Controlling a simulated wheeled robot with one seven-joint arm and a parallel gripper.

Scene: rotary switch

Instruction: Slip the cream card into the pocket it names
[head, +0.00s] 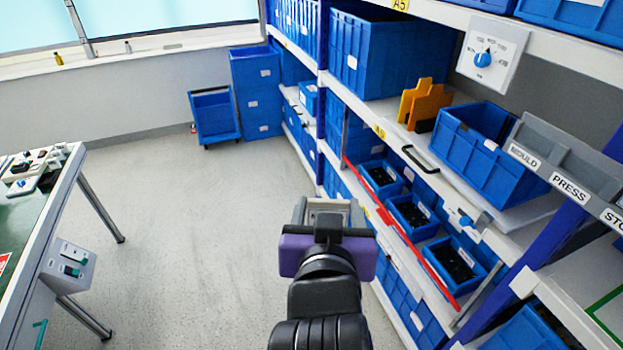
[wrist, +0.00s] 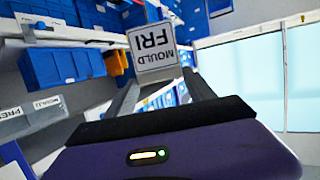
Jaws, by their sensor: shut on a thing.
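My gripper (head: 328,212) is shut on the cream card (wrist: 153,47), out over the floor left of the shelving. In the wrist view the card stands out beyond the fingers, its print upside down, reading "MOULD" and "FRI". In the head view the card is hard to make out at the fingertips. A grey pocket rack (head: 560,146) is at the right of the head view, well apart from my gripper. Its labels read "MOULD" (head: 524,156), "PRESS" (head: 569,189) and a cut-off "STO" (head: 612,219). The wrist view shows the MOULD label (wrist: 47,101) at the left.
A rotary switch (head: 484,58) with a blue knob is on the upper shelf edge. A blue bin (head: 480,150), a black handle (head: 418,160) and a red rail (head: 400,232) are along the shelving. A workbench (head: 35,215) stands left. The floor (head: 190,220) between is clear.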

